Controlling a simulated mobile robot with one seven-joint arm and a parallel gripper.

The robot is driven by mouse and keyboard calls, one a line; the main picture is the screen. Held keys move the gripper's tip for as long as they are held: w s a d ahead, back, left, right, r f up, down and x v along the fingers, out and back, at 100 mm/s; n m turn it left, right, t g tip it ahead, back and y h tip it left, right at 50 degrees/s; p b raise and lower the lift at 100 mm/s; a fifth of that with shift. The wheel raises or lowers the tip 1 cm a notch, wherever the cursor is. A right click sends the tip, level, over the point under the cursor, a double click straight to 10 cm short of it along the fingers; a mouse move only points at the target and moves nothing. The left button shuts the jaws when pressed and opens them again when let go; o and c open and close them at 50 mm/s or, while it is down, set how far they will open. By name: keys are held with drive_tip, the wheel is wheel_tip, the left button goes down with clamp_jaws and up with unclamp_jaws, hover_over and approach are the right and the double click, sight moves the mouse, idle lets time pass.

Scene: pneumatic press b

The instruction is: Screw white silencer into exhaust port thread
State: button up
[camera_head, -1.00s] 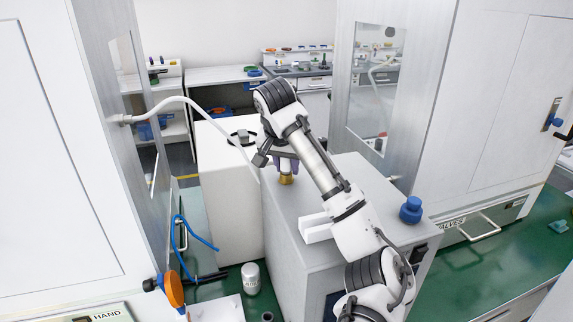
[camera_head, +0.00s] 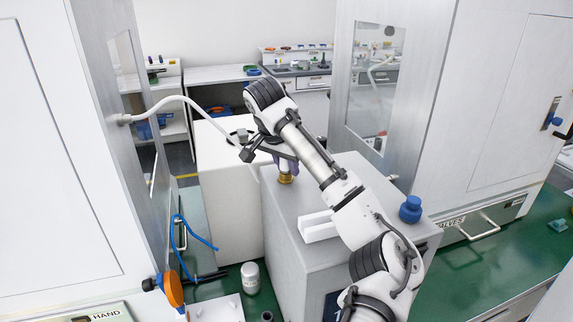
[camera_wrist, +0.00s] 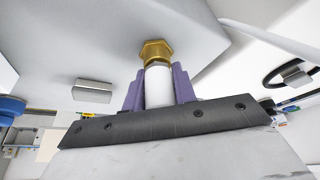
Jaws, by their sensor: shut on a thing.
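The white silencer (camera_wrist: 158,87) is a smooth cylinder between the purple fingers of my gripper (camera_wrist: 160,88) in the wrist view. My gripper is shut on it. The silencer's end meets a brass hex fitting (camera_wrist: 156,50), in line with it. The brass fitting also shows in the head view (camera_head: 285,179), on the grey box's top just below the purple fingers (camera_head: 287,163). The silencer is mostly hidden by the gripper in the head view. The thread itself is hidden, and I cannot tell how deep it is engaged.
The grey box (camera_head: 283,215) also bears a white angled block (camera_head: 318,228) and a blue knob (camera_head: 411,209). A pale hose (camera_head: 180,101) arches from the left cabinet. A white canister (camera_head: 250,277) stands in front on the left. Tall cabinets flank both sides.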

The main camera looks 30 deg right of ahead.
drive_tip(key=shift+s+d+m+g, duration=0.1)
drive_tip(key=shift+m+g, duration=0.2)
drive_tip(key=shift+m, duration=0.4)
drive_tip(key=shift+m+g, duration=0.3)
drive_tip(key=shift+m, duration=0.5)
drive_tip(key=shift+s+m+g, duration=0.1)
drive_tip(key=shift+m+g, duration=0.2)
drive_tip(key=shift+m, duration=0.6)
drive_tip(key=o, duration=0.5)
drive_tip(key=shift+o, duration=0.2)
drive_tip(key=shift+n, duration=0.9)
